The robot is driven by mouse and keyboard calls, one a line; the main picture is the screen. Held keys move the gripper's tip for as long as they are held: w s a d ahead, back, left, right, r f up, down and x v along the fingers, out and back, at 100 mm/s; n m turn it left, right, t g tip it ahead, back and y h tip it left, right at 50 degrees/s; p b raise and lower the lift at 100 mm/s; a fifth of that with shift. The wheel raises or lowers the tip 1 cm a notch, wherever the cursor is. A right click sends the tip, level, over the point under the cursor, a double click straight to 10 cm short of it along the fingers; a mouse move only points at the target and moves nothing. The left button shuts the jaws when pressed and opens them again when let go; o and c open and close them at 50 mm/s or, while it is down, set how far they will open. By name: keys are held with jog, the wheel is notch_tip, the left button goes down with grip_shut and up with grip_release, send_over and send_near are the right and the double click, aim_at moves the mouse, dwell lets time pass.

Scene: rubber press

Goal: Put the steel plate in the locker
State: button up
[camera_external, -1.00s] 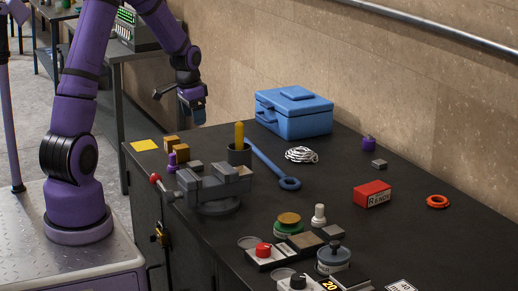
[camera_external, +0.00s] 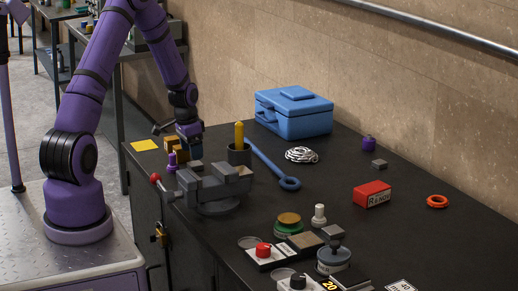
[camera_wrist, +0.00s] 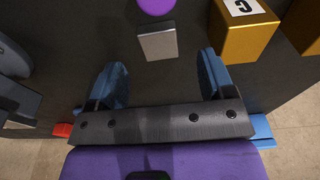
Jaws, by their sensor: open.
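A small grey metal block (camera_external: 196,165), which looks like the steel plate, lies on the black bench top left of the pencil cup. In the wrist view this silver piece (camera_wrist: 157,43) lies just beyond the fingertips, centred between them and not gripped. My gripper (camera_external: 190,146) is low over the bench, behind the block; its blue fingers (camera_wrist: 162,75) are spread and empty. The cabinet under the bench, with a padlock (camera_external: 160,236) on its front, may be the locker. It appears shut, and its inside is hidden.
A purple piece (camera_external: 172,161), a grey vise (camera_external: 212,190) and a cup (camera_external: 239,154) crowd the block. A blue toolbox (camera_external: 294,112) stands at the back wall.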

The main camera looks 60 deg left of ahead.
aim_at(195, 163)
jog(key=f, duration=0.4)
jog(key=shift+w+f, duration=0.15)
jog(key=shift+w, duration=0.2)
jog(key=c, duration=1.3)
jog(key=shift+o, duration=0.2)
notch_tip(195, 163, up, 10)
jog(key=w+d+r+n, duration=0.1)
jog(key=w+d+r, duration=0.2)
jog(key=w+d, duration=0.4)
jog(key=w+d+r+n, duration=0.1)
jog(key=w+d+r, duration=0.25)
jog(key=w, duration=0.55)
jog(key=s+d+f, duration=0.1)
jog(key=d+f, duration=0.2)
jog(key=d, duration=0.4)
jog(key=s+d+f+m, duration=0.1)
jog(key=d+f, duration=0.3)
jog(key=d, duration=0.3)
jog(key=s+d+f+m, duration=0.1)
jog(key=s+d+f, duration=0.1)
jog(key=d, duration=0.5)
jog(key=shift+d+f, duration=0.2)
jog(key=shift+f, duration=0.65)
